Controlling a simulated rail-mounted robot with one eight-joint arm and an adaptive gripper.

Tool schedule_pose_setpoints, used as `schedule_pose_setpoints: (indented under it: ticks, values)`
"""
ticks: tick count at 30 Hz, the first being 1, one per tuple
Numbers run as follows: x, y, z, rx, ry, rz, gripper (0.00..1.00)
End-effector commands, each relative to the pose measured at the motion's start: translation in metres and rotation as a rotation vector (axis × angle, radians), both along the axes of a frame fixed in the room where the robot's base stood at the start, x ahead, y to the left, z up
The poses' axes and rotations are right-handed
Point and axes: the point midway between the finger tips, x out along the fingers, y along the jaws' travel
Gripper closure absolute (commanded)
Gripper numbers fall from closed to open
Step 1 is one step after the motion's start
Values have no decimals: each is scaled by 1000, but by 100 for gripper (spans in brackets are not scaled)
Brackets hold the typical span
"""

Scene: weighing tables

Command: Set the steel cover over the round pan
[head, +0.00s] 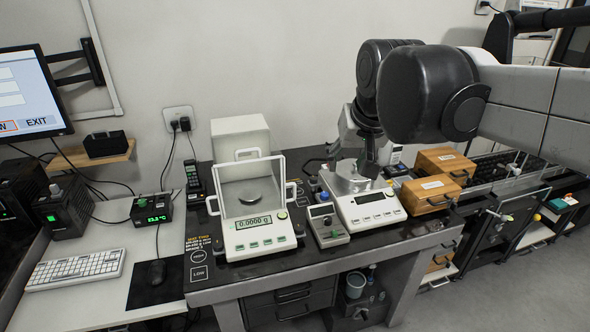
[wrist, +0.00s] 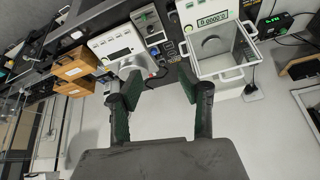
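A round grey pan (head: 250,197) sits inside the open-topped clear shield of the left white balance (head: 258,238). The wrist view also shows this pan (wrist: 211,45). A shiny steel piece (head: 342,183) lies on top of the right balance (head: 372,209), partly hidden by my gripper; I cannot tell whether it is the cover or a platform. In the wrist view the steel piece (wrist: 127,66) shows near my left-hand fingertip. My gripper (wrist: 159,78) is open, its fingers wide apart with nothing between them. In the head view my gripper (head: 369,163) is above the right balance.
A small grey instrument (head: 327,223) stands between the balances. Wooden boxes (head: 430,194) stand to the right. The clear shield has raised walls and side handles. A keyboard (head: 75,269) and mouse (head: 156,272) lie on the lower left desk. The front strip of the dark table is clear.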

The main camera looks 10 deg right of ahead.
Motion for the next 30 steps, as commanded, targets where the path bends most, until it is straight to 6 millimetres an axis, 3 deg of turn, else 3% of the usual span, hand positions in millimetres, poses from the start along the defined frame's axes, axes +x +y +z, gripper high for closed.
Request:
schedule_pose_setpoints:
  ticks: [1,6,12,18,30]
  values:
    - [-18,5,-9,-5,-12,17,63]
    - [-68,16,-39,-25,-61,69,63]
    - [-111,26,-75,-44,-107,119,63]
    - [-130,29,-93,-53,-129,141,63]
    - [-131,29,-97,-55,-132,144,63]
